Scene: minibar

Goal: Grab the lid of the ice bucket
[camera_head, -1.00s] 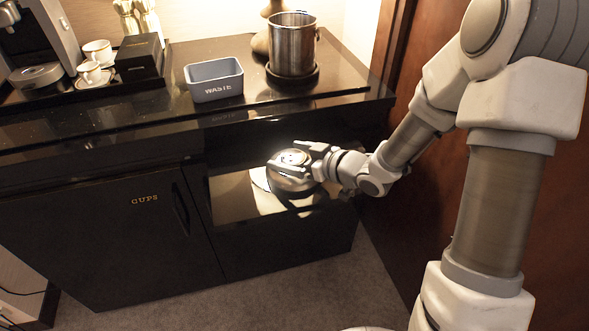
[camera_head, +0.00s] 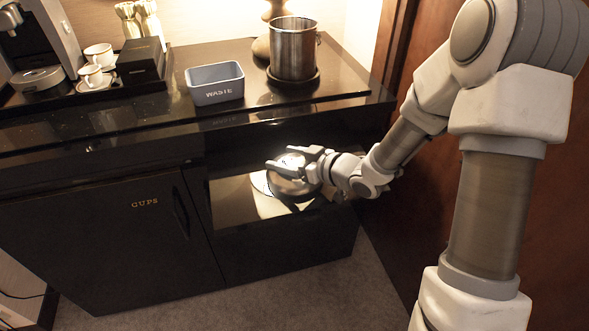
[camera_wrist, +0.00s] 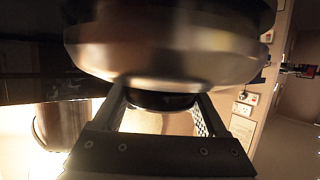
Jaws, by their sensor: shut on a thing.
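The silver round lid (camera_head: 291,187) is held by my gripper (camera_head: 283,160) in front of the black cabinet, below and apart from the countertop. My gripper is shut on the lid's top part, and the fingers partly cover it. In the wrist view the lid's shiny, blurred metal body (camera_wrist: 165,60) fills the upper middle, with its dark knob (camera_wrist: 160,100) between the fingers. The metal ice bucket (camera_head: 293,50) stands upright and uncovered at the counter's right end, on a dark round base. A metal bucket also shows at the left in the wrist view (camera_wrist: 60,125).
A grey WASTE bin (camera_head: 214,84) stands left of the bucket. Cups (camera_head: 97,57), a black box (camera_head: 140,60) and a coffee machine (camera_head: 38,40) are further left. The counter's front edge is above my gripper. A wood panel (camera_head: 440,215) is close at right.

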